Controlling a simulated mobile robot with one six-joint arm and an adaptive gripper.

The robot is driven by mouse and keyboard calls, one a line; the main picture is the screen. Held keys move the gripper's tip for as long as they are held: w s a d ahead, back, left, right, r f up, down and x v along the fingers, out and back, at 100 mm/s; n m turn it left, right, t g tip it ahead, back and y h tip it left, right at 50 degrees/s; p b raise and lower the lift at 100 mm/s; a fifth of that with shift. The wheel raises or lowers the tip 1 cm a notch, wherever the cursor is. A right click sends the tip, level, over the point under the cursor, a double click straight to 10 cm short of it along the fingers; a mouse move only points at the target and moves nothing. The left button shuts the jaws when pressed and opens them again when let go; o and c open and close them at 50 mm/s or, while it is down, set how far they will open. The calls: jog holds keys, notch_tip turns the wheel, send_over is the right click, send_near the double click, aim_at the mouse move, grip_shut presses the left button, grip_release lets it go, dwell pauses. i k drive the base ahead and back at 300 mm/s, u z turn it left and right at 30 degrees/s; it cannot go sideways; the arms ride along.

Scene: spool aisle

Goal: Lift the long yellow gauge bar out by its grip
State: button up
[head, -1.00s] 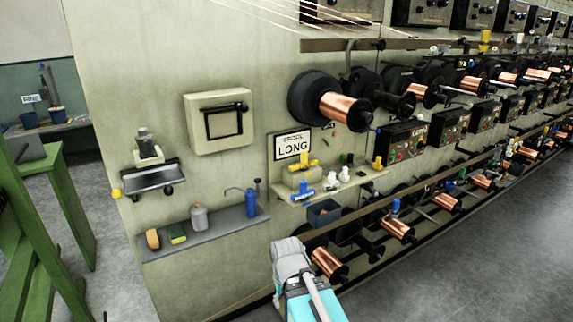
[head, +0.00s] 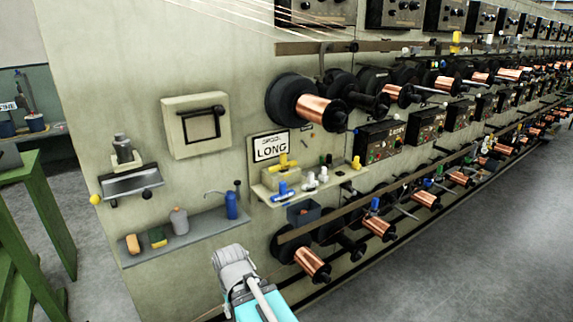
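A yellow piece with an upright grip (head: 285,162), which looks like the long gauge bar, sits on a cream block (head: 282,176) on the small wall shelf (head: 268,194), under the "LONG" sign (head: 271,147). A blue piece of similar shape (head: 283,193) is in front of the block. My arm, grey and teal, rises from the bottom edge, below and left of that shelf and apart from it. No gripper fingers show, so I cannot see whether my gripper is open or shut.
White knobs (head: 316,181) and a yellow peg (head: 357,163) share the shelf. A dark bin (head: 303,212) hangs beneath. A grey shelf (head: 190,236) with bottles is left. Copper spools (head: 320,109) protrude at right. Floor at right (head: 470,260) is clear.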

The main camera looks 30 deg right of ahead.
aim_at(284, 165)
jog(key=u, duration=0.1)
jog(key=i, duration=1)
jog(key=z, duration=0.1)
